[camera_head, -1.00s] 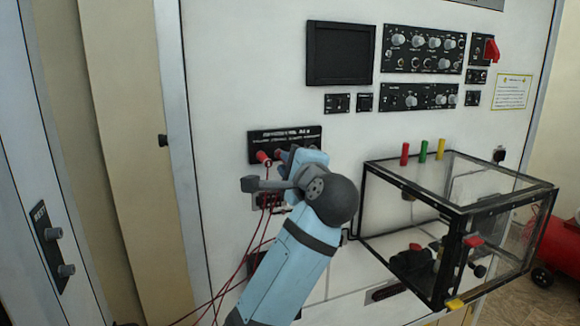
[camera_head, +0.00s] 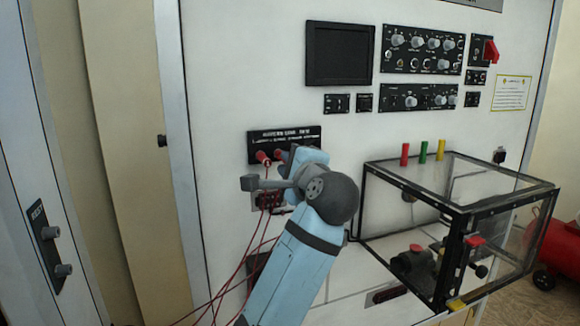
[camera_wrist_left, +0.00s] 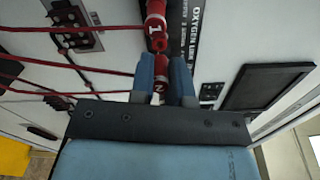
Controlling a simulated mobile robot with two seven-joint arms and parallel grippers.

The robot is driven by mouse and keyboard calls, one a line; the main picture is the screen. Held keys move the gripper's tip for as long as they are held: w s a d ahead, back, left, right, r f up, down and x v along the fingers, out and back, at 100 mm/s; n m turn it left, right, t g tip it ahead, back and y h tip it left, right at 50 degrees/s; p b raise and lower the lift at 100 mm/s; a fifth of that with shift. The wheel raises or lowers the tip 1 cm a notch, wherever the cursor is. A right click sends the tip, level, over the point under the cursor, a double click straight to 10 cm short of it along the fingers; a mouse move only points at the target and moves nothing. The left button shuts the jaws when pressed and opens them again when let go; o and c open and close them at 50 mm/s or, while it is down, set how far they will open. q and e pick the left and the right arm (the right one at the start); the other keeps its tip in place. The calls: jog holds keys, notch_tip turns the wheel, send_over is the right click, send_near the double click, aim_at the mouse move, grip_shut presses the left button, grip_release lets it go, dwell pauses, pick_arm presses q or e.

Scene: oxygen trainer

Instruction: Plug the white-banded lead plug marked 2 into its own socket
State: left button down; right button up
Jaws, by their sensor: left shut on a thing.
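My left gripper (camera_head: 284,155) is up against the black labelled socket panel (camera_head: 310,133) on the white wall. In the left wrist view, its two blue fingers (camera_wrist_left: 163,76) are shut on a red plug marked 2 (camera_wrist_left: 158,88), with white showing on it. A red plug marked 1 (camera_wrist_left: 154,27) sits beside it at the panel; it also shows in the head view (camera_head: 263,157). My right gripper is not in view.
Thin red leads (camera_head: 241,268) hang below the panel. A small lower socket plate (camera_head: 268,200) is partly behind my arm. A clear black-framed box (camera_head: 400,178) juts out at the right. A dark screen (camera_head: 340,54) and knob panels (camera_head: 423,50) are above.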

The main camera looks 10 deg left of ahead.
pick_arm(q)
jog(key=shift+x, duration=1.25)
dwell(0.3)
jog(key=c, duration=1)
grip_release()
